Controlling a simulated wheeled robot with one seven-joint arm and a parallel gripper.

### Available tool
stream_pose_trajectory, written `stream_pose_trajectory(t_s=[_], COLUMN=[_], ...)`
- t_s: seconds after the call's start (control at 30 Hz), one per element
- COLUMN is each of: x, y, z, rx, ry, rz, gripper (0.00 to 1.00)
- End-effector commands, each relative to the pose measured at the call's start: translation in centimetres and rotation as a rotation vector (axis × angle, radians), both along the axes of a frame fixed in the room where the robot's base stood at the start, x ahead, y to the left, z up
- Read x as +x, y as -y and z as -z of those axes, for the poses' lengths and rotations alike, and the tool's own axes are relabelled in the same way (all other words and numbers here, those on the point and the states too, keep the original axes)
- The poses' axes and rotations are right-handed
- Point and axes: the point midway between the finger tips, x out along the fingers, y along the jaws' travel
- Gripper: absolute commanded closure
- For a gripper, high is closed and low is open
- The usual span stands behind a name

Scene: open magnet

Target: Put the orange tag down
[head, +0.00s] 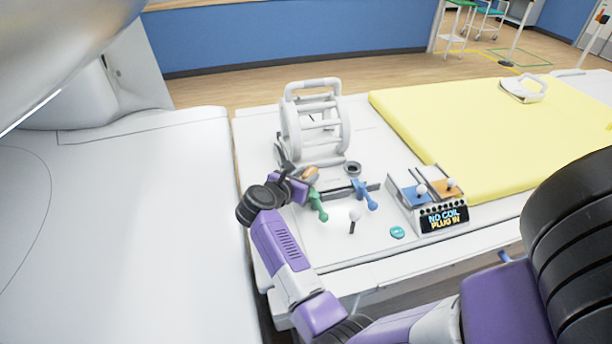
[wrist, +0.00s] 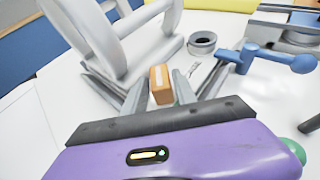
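The orange tag (wrist: 161,84) is a small orange block with a pale mark on top. In the wrist view it sits between the two grey fingers of my gripper (wrist: 158,92), which look closed against its sides. In the head view the tag (head: 311,174) shows at the tip of my gripper (head: 304,176), just in front of the white cage-like coil (head: 313,130). Whether the tag touches the surface beneath is hard to tell.
A grey ring (head: 352,168), a green handle (head: 317,204), a blue handle (head: 364,194), a white-knobbed lever (head: 353,218) and a teal disc (head: 397,232) are close by. A control box (head: 443,218) reads "NO COIL PLUG IN". A yellow mat (head: 480,130) lies behind.

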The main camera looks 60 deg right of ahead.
Motion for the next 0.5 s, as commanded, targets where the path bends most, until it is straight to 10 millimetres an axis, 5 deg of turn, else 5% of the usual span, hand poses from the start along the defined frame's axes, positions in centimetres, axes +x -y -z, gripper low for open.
stream_pose_trajectory(t_s=[0.5], x=[0.11], y=[-0.55], z=[-0.50], rx=[-0.001], ry=[-0.001], rz=[-0.001], gripper=[0.52])
